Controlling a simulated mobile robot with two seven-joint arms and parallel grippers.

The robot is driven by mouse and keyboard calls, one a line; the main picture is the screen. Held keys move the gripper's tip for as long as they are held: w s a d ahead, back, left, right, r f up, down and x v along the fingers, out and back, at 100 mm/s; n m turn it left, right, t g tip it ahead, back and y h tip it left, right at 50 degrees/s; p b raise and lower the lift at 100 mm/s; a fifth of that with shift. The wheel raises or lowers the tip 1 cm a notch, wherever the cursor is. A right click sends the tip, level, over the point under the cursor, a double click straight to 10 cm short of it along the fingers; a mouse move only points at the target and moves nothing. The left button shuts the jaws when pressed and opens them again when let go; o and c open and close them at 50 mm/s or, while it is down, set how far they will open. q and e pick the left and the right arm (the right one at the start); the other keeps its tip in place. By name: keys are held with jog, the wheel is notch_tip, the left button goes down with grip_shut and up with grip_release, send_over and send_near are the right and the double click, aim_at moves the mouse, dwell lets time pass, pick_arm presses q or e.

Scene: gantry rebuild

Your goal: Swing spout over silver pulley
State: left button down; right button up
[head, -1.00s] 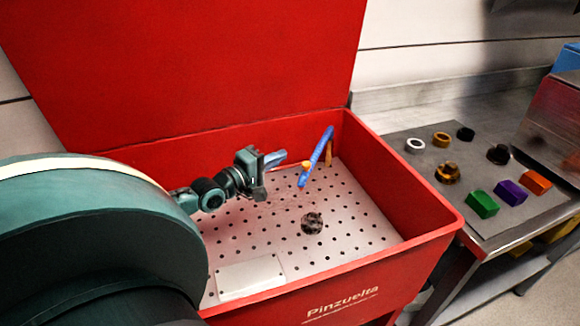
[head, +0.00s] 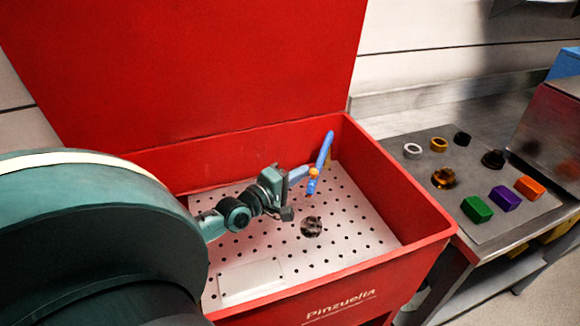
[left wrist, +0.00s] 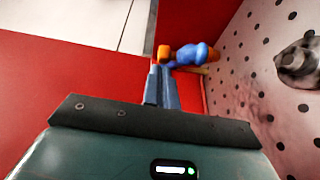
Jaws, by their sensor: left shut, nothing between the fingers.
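The blue spout (head: 324,150) with an orange part near its lower end stands at the back right of the red basin. It also shows in the left wrist view (left wrist: 192,54), just ahead of the fingers. A round grey part blotched with dark grime, seemingly the silver pulley (head: 311,227), lies on the perforated plate, nearer than the spout; it shows at the right edge of the left wrist view (left wrist: 299,62). My left gripper (head: 306,171) is shut and empty, its blue fingertips at the spout's left side. Whether they touch it I cannot tell. My right gripper is out of view.
The red basin (head: 400,262) has raised walls and a tall red lid behind it. A pale flat plate (head: 250,281) lies at its front left. A grey mat (head: 440,185) on the right bench holds several rings and coloured blocks.

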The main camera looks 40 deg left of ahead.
pick_arm(q)
jog(key=s, duration=1.3)
jog(key=shift+r+b, duration=0.2)
jog(key=shift+b, duration=0.2)
jog(key=shift+a, duration=0.1)
